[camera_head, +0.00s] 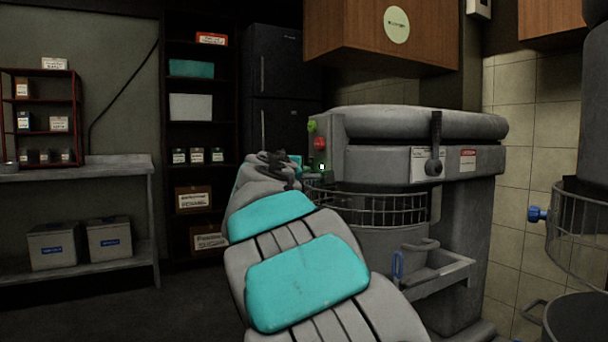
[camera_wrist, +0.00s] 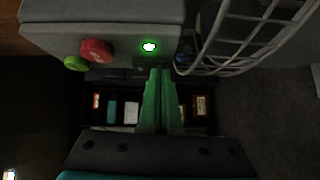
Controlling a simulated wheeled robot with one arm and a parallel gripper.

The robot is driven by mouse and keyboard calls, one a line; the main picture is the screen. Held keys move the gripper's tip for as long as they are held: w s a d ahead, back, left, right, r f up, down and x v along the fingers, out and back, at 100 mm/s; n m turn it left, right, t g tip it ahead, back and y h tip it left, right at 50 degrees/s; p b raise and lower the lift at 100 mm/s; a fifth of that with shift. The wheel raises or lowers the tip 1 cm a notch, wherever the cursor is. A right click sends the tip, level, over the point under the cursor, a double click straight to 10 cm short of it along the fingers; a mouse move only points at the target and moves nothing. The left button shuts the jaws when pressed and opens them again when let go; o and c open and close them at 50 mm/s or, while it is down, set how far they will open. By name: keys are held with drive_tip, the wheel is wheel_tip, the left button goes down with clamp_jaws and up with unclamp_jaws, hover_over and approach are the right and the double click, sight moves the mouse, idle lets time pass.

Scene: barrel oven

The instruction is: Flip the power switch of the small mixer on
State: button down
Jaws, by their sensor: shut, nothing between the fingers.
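The grey mixer (camera_head: 385,150) stands in the middle of the head view, with a wire bowl guard (camera_head: 380,205). Its control panel (camera_head: 326,145) is on its left side. In the wrist view the panel (camera_wrist: 110,40) carries a red button (camera_wrist: 96,50), a green button (camera_wrist: 76,64) and a glowing green light (camera_wrist: 149,47). A small dark part beside the light, probably the switch, is partly hidden by my fingertips. My gripper (camera_wrist: 158,72) is shut and empty, its tips close below the light; I cannot tell if they touch. In the head view my arm mostly hides it.
The wire guard (camera_wrist: 235,40) is close to the right of my fingers in the wrist view. Another machine with a blue knob (camera_head: 537,214) stands at the right edge of the head view. A shelf unit (camera_head: 195,130) and a side table (camera_head: 90,170) are at the left.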

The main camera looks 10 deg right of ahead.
drive_tip(key=s+a+f, duration=0.1)
drive_tip(key=s+a, duration=0.7)
drive_tip(key=s, duration=0.2)
drive_tip(key=shift+a+f, duration=0.15)
drive_tip(key=shift+f, duration=0.05)
